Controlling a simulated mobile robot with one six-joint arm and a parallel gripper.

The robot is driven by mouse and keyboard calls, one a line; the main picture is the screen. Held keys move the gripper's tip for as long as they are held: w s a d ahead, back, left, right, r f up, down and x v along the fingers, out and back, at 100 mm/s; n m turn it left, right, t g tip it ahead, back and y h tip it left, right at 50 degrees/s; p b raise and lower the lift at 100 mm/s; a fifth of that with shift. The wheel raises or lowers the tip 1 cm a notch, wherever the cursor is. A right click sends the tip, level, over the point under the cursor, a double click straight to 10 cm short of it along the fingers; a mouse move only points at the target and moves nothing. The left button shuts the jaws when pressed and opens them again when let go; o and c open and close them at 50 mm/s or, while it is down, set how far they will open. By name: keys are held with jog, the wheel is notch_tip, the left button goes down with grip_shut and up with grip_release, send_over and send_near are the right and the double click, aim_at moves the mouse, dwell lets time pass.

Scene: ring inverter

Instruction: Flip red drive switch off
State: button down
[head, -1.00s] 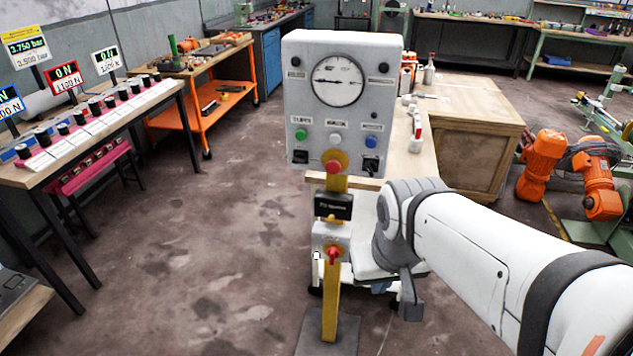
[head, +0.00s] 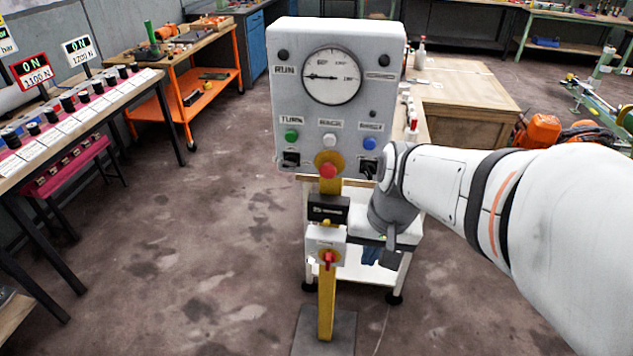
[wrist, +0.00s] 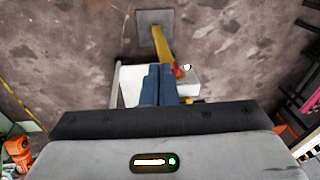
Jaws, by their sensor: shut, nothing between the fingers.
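The red switch (head: 327,259) is a small red handle on a yellow plate, on the front of a white box (head: 316,243) on a yellow post (head: 327,305). Its handle looks roughly upright. My gripper (head: 370,256) is to the right of the box in the head view, partly hidden by my own wrist, and looks apart from the switch. In the wrist view my blue fingers (wrist: 158,85) are together and empty. The red switch (wrist: 179,70) shows just beside their tips there, partly hidden. I cannot tell the exact gap.
A grey control panel (head: 295,105) with a gauge, buttons and a red mushroom button (head: 328,171) stands above the switch box. A small white cart (head: 397,272) is behind my gripper. A bench with displays (head: 90,115) is at left. The floor in front-left is clear.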

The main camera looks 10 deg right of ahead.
aim_at(329, 261)
jog(key=w+d+f+m+y, duration=0.3)
jog(key=w+d+f+m, duration=0.2)
jog(key=w+f+m, duration=0.3)
jog(key=w+d+f+m+t+y, duration=0.1)
jog(key=w+d+f+m+y, duration=0.3)
jog(key=f+m, duration=0.7)
jog(key=w+d, duration=0.2)
jog(key=w, duration=0.1)
jog(key=shift+w+p, duration=0.3)
jog(key=shift+w, duration=0.05)
jog(key=shift+a, duration=0.15)
jog(key=shift+w+a+f+p, duration=0.2)
jog(key=shift+w+a+f, duration=0.4)
jog(key=shift+a+f, duration=0.9)
jog(key=shift+w+a+f+p, duration=0.2)
jog(key=shift+w+a+f, duration=0.5)
jog(key=shift+a, duration=1.25)
jog(key=shift+w+a+f+p, duration=0.2)
jog(key=shift+w+a+f, duration=0.25)
jog(key=shift+a+f, duration=1.1)
jog(key=shift+a+r, duration=0.15)
jog(key=shift+r, duration=0.1)
